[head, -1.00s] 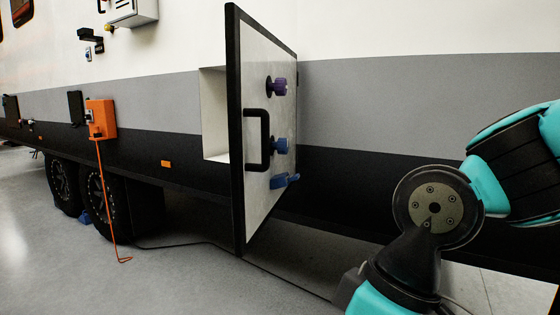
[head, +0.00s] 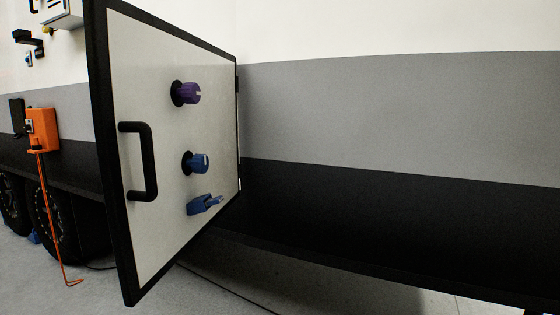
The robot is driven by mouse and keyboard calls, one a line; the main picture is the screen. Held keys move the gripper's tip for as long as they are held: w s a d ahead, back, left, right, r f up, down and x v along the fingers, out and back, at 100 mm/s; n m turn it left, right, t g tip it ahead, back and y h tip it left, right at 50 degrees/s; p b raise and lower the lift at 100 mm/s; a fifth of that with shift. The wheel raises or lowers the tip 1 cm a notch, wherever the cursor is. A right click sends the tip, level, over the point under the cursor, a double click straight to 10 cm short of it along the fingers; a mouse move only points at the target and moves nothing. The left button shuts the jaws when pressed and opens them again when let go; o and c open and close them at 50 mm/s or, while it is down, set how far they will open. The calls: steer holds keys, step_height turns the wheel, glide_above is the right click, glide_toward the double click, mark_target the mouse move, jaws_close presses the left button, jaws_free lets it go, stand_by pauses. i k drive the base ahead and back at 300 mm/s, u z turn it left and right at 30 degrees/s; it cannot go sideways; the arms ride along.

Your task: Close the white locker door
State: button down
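The white locker door (head: 160,100) with a black frame stands open in the left half of the head view. It swings out from the caravan side on hinges at its right edge. Its face bears a black bar handle (head: 149,162) near the free edge, a purple knob (head: 187,92), a blue knob (head: 196,162) and a blue lever (head: 204,204). The locker opening is hidden behind the door. My gripper is not in view.
The caravan wall (head: 400,120) runs right of the door, with a black skirt below. Grey floor (head: 215,290) lies below.

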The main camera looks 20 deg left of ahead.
mark_target(146, 135)
steer(key=z, duration=0.3)
steer(key=i, duration=0.9)
steer(key=u, duration=0.9)
